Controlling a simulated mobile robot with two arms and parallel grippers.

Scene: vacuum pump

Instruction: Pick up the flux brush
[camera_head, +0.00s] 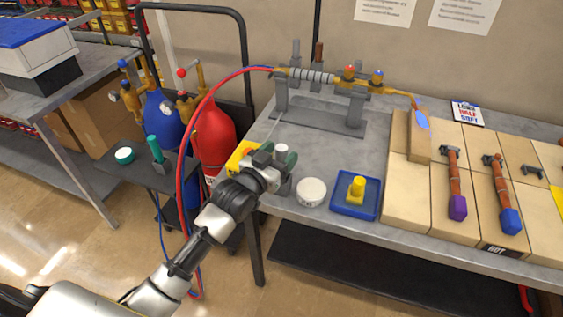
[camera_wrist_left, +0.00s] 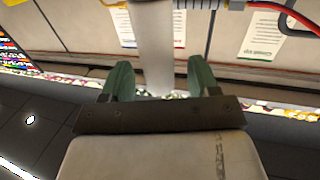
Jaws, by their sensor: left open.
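My left gripper (camera_head: 277,160) is open at the left front edge of the grey workbench, its green fingers on either side of a pale upright cylinder with a white top (camera_head: 282,149). In the left wrist view a pale bar (camera_wrist_left: 155,45) stands between the two spread green fingers (camera_wrist_left: 159,80), with gaps at its sides. This may be the flux brush; I see no bristles and cannot tell for sure. My right gripper is not in view.
A white round tin (camera_head: 311,191) and a blue tray (camera_head: 347,208) with a yellow piece lie right of the gripper. A yellow object (camera_head: 240,157) lies just left. Behind stands a grey pipe stand (camera_head: 325,118). Red and blue hoses (camera_head: 205,105) arch past a red cylinder (camera_head: 212,135).

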